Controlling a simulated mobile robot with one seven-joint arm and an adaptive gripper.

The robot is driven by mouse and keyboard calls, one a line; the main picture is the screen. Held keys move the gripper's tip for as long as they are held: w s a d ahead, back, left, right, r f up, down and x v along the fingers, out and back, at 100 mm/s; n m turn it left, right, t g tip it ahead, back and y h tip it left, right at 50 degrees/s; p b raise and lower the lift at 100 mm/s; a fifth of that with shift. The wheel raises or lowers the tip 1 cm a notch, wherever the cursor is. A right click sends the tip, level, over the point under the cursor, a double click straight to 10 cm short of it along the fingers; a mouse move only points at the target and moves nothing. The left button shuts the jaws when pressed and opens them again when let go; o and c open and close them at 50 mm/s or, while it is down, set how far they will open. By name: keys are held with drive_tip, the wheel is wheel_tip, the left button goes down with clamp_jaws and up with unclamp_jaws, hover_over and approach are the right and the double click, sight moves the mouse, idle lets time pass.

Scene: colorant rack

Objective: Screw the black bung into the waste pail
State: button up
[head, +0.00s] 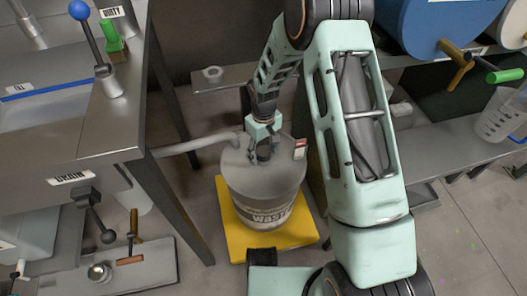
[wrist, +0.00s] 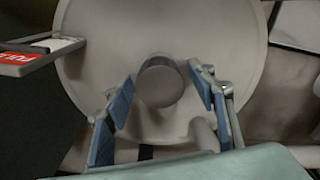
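The waste pail (head: 262,192) is a grey drum with "WASTE" on its front, standing upright on a yellow base. Its round lid fills much of the wrist view (wrist: 100,30). A short round grey piece (wrist: 160,84) stands near the lid's middle; I cannot tell if it is the bung or the pail's neck. My gripper (head: 264,148) is low over the lid. In the wrist view my gripper (wrist: 162,76) is open, with blue-padded fingers on either side of the round piece and gaps showing. No clearly black bung can be made out.
A grey pipe (head: 190,145) reaches the pail from the left. A tag with red (head: 300,148) sits at the pail's right rim. A metal bench (head: 115,120) stands left. A shelf (head: 455,140) and a clear jug (head: 503,115) are at right. The yellow base (head: 240,245) is mostly clear in front.

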drive_tip(key=n, duration=0.3)
drive_tip(key=shift+p, duration=0.4)
drive_tip(key=n+p, duration=0.1)
drive_tip(key=n, duration=0.3)
drive_tip(key=shift+r+n, duration=0.1)
drive_tip(key=shift+n, duration=0.3)
drive_tip(key=n+p, duration=0.1)
drive_tip(key=n, duration=0.3)
drive_tip(key=shift+n+p, duration=0.4)
drive_tip(key=shift+n, duration=0.7)
